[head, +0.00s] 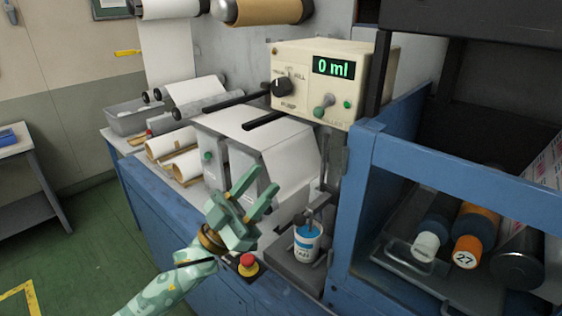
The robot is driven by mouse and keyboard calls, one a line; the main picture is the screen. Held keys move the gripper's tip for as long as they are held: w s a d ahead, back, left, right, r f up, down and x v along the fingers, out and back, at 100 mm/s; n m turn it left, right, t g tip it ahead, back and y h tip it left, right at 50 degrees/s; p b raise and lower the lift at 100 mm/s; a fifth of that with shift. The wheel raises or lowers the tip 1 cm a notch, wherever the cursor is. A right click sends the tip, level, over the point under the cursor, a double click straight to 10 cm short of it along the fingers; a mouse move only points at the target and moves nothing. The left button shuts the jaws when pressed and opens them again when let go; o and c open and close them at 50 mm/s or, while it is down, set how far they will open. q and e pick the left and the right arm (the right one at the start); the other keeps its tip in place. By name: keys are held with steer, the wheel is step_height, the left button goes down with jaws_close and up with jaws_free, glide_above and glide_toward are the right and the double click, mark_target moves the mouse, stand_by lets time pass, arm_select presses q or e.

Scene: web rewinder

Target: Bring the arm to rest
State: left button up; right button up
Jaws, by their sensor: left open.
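My left gripper (256,197) is light green with two fingers spread apart, and nothing is between them. Its arm (170,285) comes in from the lower left, with a patterned green sleeve. The gripper is in front of the rewinder's blue frame (165,235), just above and left of a red push button (248,265). My right gripper is not in view.
Paper rolls (175,155) lie at the left. A blue-framed bay (465,180) at right holds rollers, one orange and marked 27 (475,235). Green floor (95,235) is open at left.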

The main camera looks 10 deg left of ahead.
arm_select(q)
steer(key=shift+v, duration=1)
steer(key=w+a+f+n+t+y, duration=0.1)
steer(key=a+f+n+y, duration=0.3)
steer(key=f, duration=0.6)
steer(key=w+f+n+t+y, duration=0.1)
steer(key=f+n+y, duration=0.1)
steer(key=f+y, duration=0.7)
steer(key=w+a+f+n+t+y, duration=0.1)
steer(key=a+f+n+y, duration=0.25)
steer(key=f, duration=0.85)
steer(key=s+a+f+n+g+y, duration=0.1)
steer(key=s+a+f+g+y, duration=0.15)
steer(key=s+f, duration=0.55)
steer(key=s+a+f+n+g+y, duration=0.1)
steer(key=s+f+g, duration=0.25)
steer(key=f, duration=0.75)
steer(key=s+a+f+g+y, duration=0.1)
steer(key=s+f+g, duration=0.2)
steer(key=s, duration=1)
steer(key=s+a+f+g+y, duration=0.1)
steer(key=s+f+g, duration=0.2)
steer(key=s+f, duration=0.5)
steer(key=s+a+f+g+y, duration=0.1)
steer(key=s+f+g, duration=0.3)
steer(key=s, duration=1.4)
steer(key=shift+s+a+f, duration=0.25)
steer(key=shift+a+f, duration=0.15)
steer(key=shift+f, duration=0.45)
